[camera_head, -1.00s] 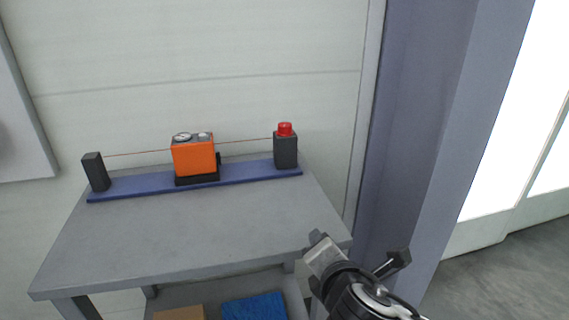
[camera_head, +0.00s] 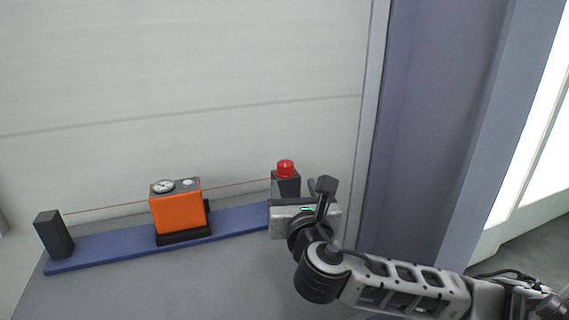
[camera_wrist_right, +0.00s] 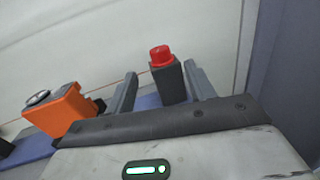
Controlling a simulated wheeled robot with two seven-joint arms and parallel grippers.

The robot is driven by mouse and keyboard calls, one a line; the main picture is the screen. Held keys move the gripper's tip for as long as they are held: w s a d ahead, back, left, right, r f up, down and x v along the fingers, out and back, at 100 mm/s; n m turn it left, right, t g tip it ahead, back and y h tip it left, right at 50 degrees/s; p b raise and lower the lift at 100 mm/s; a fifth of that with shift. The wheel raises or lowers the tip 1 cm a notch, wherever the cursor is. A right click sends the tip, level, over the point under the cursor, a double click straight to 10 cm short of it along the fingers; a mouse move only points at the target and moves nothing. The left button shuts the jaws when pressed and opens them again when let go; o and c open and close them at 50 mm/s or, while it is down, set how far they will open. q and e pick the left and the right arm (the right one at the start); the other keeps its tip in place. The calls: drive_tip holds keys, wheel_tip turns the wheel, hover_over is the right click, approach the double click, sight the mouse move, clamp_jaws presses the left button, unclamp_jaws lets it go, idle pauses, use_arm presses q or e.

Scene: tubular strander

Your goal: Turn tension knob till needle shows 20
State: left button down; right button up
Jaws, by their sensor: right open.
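The red tension knob (camera_head: 286,168) sits on top of a dark post (camera_head: 287,186) at the right end of the blue rail (camera_head: 110,247). An orange meter box (camera_head: 178,212) stands mid-rail with a round dial (camera_head: 163,186) on top; its needle reading is too small to tell. My right gripper (camera_head: 318,189) is just in front of and right of the post, apart from the knob. In the right wrist view the knob (camera_wrist_right: 161,56) and its post show beyond and between the two open fingers (camera_wrist_right: 160,88). The left gripper is not in view.
A thin reddish wire (camera_head: 240,184) runs from the dark left post (camera_head: 53,234) past the meter box to the knob post. The grey table top (camera_head: 200,285) is clear in front of the rail. A pale wall (camera_head: 200,80) stands close behind.

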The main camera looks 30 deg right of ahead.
sight(287, 168)
drive_tip(key=x, duration=1)
drive_tip(key=shift+f, duration=0.1)
drive_tip(key=c, duration=1)
